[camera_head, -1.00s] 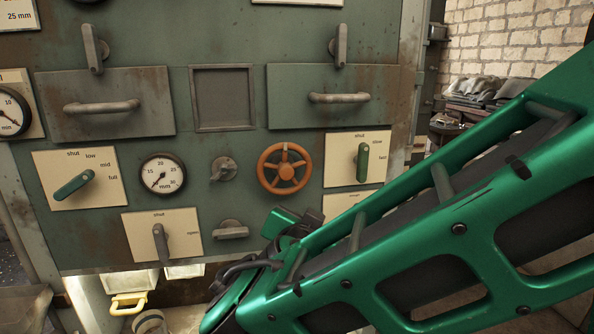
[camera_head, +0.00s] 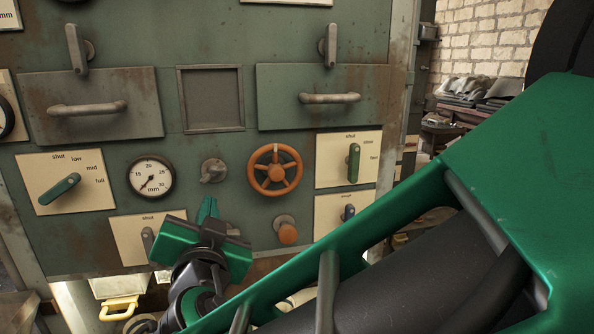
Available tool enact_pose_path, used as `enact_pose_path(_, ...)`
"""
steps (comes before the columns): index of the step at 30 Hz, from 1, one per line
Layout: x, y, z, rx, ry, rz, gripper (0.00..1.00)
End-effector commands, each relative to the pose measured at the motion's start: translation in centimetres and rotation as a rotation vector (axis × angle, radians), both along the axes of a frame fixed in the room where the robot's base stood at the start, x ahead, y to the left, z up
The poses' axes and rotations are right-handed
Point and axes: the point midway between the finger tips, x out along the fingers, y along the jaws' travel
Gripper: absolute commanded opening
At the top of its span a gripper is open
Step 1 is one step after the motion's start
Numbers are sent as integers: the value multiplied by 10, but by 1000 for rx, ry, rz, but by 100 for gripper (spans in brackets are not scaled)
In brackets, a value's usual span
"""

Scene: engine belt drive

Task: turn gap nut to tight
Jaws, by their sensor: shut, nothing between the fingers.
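No label reading gap or tight is legible, so I cannot be sure which fitting is the gap nut. A small grey fitting with a short lever (camera_head: 213,170) sits on the green panel, between a round mm gauge (camera_head: 152,177) and an orange handwheel (camera_head: 275,170). My gripper (camera_head: 208,208) is in front of the panel, below that grey fitting. Its green fingertips are together, point upward and hold nothing. It partly hides another grey fitting (camera_head: 232,229) and a plate marked shut (camera_head: 128,236).
An orange knob (camera_head: 287,230) is below the handwheel. Green levers stand on a left plate (camera_head: 88,196) and a right plate (camera_head: 334,172). Drawer handles (camera_head: 88,109) project above. My arm covers the lower right. A yellow handle (camera_head: 119,308) is low at left.

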Motion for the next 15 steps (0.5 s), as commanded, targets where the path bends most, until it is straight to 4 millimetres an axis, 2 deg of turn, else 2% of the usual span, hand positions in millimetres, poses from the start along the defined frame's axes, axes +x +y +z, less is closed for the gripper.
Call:
enact_pose_path(6,20,4,0,0,1,-3,0)
enact_pose_path(15,27,6,0,0,0,0,0)
